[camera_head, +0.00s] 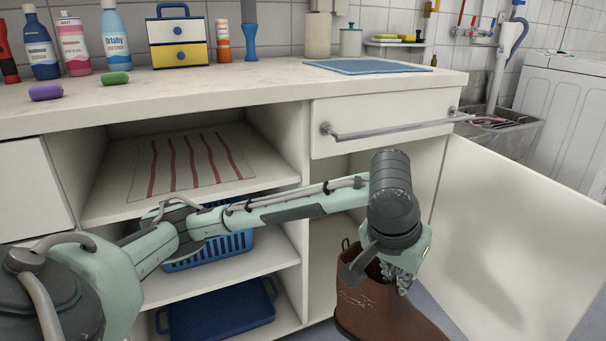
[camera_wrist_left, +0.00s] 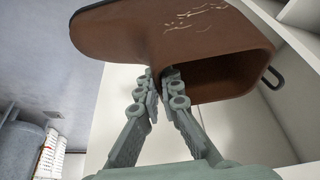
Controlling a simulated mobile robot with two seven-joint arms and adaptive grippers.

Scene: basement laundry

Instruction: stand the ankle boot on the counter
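The brown ankle boot (camera_head: 385,312) is at the bottom of the head view, in front of the cabinet and below counter height. Its opening faces up and its toe points right; the frame edge cuts off its sole. My left gripper (camera_head: 396,276) reaches down at the boot's opening. In the left wrist view, the fingers (camera_wrist_left: 159,74) are closed together on the rim of the boot (camera_wrist_left: 210,48), one at the inner side and one outside. The pale counter (camera_head: 270,84) runs across the top of the cabinet. My right gripper is not in view.
Bottles (camera_head: 74,46), a small drawer box (camera_head: 178,40), purple and green pieces and a blue mat (camera_head: 368,67) are on the counter. Its front middle is clear. An open cabinet door (camera_head: 515,245) stands right of the boot. Shelves hold a blue basket (camera_head: 205,250) and tray (camera_head: 220,315).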

